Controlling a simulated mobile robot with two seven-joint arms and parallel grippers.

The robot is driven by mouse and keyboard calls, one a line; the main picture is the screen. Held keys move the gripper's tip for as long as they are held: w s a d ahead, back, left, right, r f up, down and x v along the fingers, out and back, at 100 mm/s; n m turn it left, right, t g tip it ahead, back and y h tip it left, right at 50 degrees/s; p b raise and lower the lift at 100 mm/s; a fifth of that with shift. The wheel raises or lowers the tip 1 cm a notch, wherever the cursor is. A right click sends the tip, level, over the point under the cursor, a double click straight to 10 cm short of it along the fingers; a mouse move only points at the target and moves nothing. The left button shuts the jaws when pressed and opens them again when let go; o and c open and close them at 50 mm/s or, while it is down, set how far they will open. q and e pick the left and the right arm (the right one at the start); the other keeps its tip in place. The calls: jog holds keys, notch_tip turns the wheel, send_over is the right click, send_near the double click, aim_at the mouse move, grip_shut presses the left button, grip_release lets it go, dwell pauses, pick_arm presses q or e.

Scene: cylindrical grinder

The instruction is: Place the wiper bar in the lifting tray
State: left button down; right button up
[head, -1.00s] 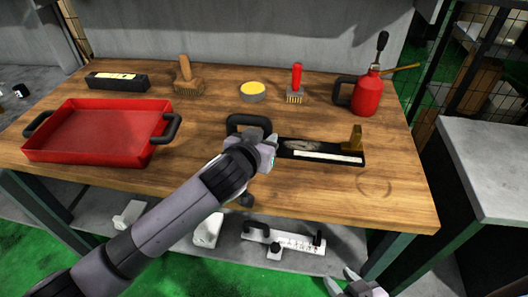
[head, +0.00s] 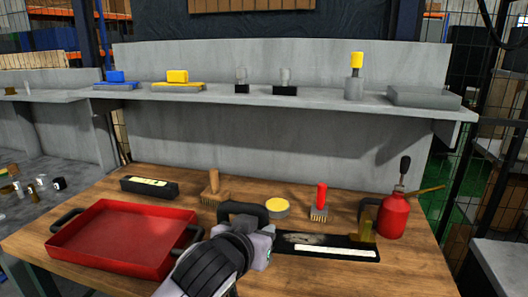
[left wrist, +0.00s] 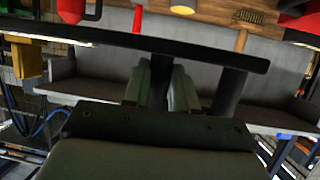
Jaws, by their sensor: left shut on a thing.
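The wiper bar (head: 325,247) is a long black plate with a white strip, a brass-coloured block at its right end and a black handle (head: 243,210) at its left. It is at the front right of the wooden bench; I cannot tell whether it touches the wood. My left gripper (head: 264,238) is at the handle end and shut on the bar's handle; the hand hides part of it. In the left wrist view the fingers (left wrist: 164,75) are close together below a long dark bar. The red lifting tray (head: 125,238), with black side handles, stands empty at the bench's left.
Behind the bar are a wooden brush (head: 213,190), a yellow-topped tin (head: 277,207), a red-handled brush (head: 319,204) and a red oil can (head: 393,216). A black block (head: 149,187) lies behind the tray. A grey shelf (head: 320,100) carries several items.

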pick_arm(q)
jog(key=s+a+f+n+y, duration=0.1)
jog(key=s+a+f, duration=0.1)
jog(key=s+a, duration=0.2)
jog(key=s+a+f+n+y, duration=0.1)
jog(key=s+a+f+y, duration=0.1)
jog(key=a, duration=0.8)
jog(key=s+a+f+n+t+y, duration=0.1)
jog(key=s+a+f+n, duration=0.1)
jog(key=s+a+f, duration=0.2)
jog(key=s+a, duration=0.2)
jog(key=a, duration=0.1)
jog(key=shift+y, duration=0.4)
notch_tip(320, 180, up, 12)
jog(key=r+m+g+h, duration=0.1)
jog(key=m+h, duration=0.4)
jog(key=h, duration=0.1)
send_over(289, 239)
jog(key=shift+f, duration=0.25)
notch_tip(289, 239, down, 20)
jog(key=shift+r, duration=0.2)
jog(key=shift+f, duration=0.1)
